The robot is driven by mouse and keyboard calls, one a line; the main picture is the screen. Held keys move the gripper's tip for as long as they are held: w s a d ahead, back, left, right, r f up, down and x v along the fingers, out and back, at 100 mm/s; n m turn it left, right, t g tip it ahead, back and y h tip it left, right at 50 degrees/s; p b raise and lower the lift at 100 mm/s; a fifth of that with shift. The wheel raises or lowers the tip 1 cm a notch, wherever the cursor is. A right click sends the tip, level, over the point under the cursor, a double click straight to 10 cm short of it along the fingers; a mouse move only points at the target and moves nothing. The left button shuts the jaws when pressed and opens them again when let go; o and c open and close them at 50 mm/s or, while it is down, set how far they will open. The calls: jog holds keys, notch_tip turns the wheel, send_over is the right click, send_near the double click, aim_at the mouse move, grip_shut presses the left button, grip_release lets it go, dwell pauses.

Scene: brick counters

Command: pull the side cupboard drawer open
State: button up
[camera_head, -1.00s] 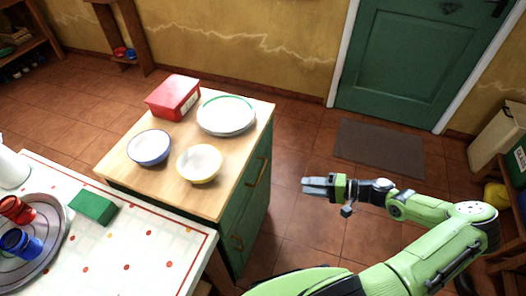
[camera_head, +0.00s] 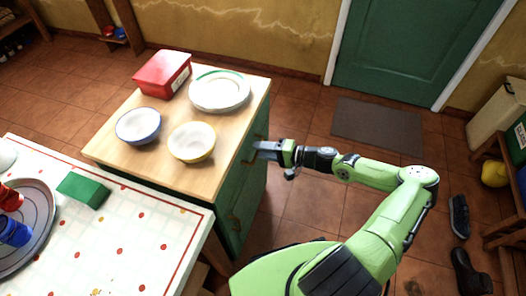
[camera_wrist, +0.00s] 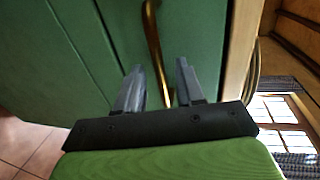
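The side cupboard (camera_head: 245,195) is green with a light wooden top, and its drawer front faces right, towards my arm. My gripper (camera_head: 262,149) is level with the upper part of that front, just below the top's edge. In the wrist view, a curved brass handle (camera_wrist: 153,40) on the green drawer front (camera_wrist: 205,35) shows between the two grey fingers of my gripper (camera_wrist: 160,75). The fingers are apart, one on each side of the handle in the picture. I cannot tell if they touch it. The drawer looks closed.
On the wooden top stand a red box (camera_head: 162,73), plates (camera_head: 219,92), a blue-rimmed bowl (camera_head: 138,125) and a yellow bowl (camera_head: 191,142). A patterned table (camera_head: 140,225) adjoins at the front left. The tiled floor right of the cupboard is clear up to a mat (camera_head: 377,126).

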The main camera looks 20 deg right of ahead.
jog(key=shift+c, duration=0.2)
grip_shut()
dwell(0.3)
